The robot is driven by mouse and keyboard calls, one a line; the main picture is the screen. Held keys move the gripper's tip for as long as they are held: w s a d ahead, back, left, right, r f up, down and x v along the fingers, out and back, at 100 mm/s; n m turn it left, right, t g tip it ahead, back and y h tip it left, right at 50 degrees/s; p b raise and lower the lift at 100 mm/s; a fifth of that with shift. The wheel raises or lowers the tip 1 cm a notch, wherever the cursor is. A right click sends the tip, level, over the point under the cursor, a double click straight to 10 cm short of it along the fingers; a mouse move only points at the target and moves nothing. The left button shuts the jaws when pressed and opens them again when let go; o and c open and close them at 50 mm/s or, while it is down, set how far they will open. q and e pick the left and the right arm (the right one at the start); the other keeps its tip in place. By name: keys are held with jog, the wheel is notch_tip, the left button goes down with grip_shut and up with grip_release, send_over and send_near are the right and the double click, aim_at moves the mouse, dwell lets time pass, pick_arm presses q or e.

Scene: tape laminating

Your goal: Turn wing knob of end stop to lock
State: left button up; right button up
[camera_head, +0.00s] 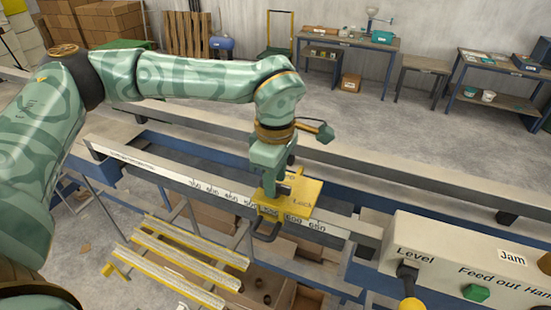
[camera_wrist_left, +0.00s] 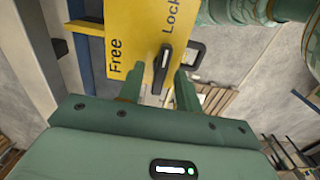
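The end stop is a yellow plate (camera_head: 309,190) sitting on the ruled rail, marked "Lock" and, in the left wrist view, also "Free" (camera_wrist_left: 115,50). Its black wing knob (camera_wrist_left: 161,70) shows in the left wrist view, on the plate between the two words and close to "Lock". My left gripper (camera_head: 275,188) is above the plate, pointing down. In the left wrist view its two fingers (camera_wrist_left: 158,88) are apart, with the near end of the knob between them; I cannot tell whether they touch it. My right gripper is out of view.
The rail (camera_head: 205,184) carries a number scale. A control box (camera_head: 450,258) with a "Level" lever and green button stands at the right. Yellow-edged slats (camera_head: 185,255) and open cardboard boxes (camera_head: 262,288) lie below. Workbenches (camera_head: 350,42) stand at the back.

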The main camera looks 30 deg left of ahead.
pick_arm(q)
notch_tip(320, 180, up, 16)
jog(key=b, duration=0.1)
jog(key=shift+b, duration=0.3)
dwell(0.3)
